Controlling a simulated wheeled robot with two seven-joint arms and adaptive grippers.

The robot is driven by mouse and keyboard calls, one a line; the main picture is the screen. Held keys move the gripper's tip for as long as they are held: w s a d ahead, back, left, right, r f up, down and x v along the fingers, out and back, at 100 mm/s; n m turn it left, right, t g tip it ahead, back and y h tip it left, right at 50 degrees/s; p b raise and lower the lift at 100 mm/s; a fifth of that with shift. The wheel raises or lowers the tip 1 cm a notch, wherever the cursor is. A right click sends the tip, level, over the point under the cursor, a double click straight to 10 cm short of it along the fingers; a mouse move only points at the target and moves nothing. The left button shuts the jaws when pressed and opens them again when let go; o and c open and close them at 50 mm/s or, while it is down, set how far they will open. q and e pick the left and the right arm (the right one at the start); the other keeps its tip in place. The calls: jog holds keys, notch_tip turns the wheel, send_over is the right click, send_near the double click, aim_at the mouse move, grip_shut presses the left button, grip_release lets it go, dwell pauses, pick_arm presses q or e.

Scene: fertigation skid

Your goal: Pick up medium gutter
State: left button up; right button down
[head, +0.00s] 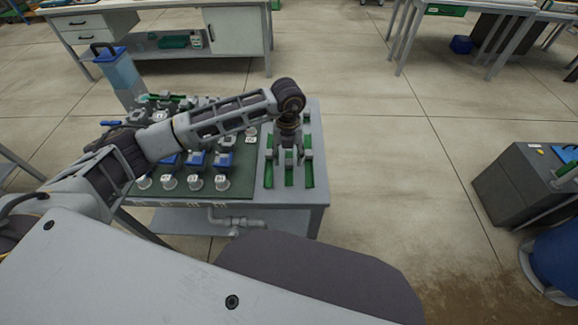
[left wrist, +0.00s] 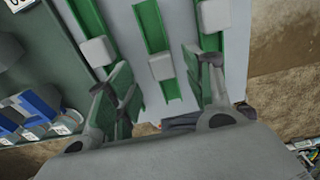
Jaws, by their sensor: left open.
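Three green gutters with pale grey blocks on them lie side by side on a light panel (head: 279,181) at the right of the skid table. In the head view they are the left gutter (head: 268,174), the middle gutter (head: 289,178) and the right gutter (head: 309,176). I cannot tell from size which is the medium one. My left gripper (head: 288,158) points down over the panel, open. In the left wrist view its fingers (left wrist: 163,84) stand either side of the middle gutter (left wrist: 152,28) and its block (left wrist: 162,67), apart from them. My arm hides part of the gutters.
Left of the panel, a dark green mat (head: 240,184) carries several white-capped fittings (head: 195,183) and blue-and-grey valves (head: 222,160). A clear blue-topped cylinder (head: 121,76) stands at the back left. A grey cabinet (head: 520,190) is at the right, with open floor between.

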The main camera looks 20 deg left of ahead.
aim_at(289, 161)
pick_arm(q)
jog(key=shift+d+f, duration=0.15)
jog(key=shift+f, duration=2.15)
jog(key=c, duration=1.1)
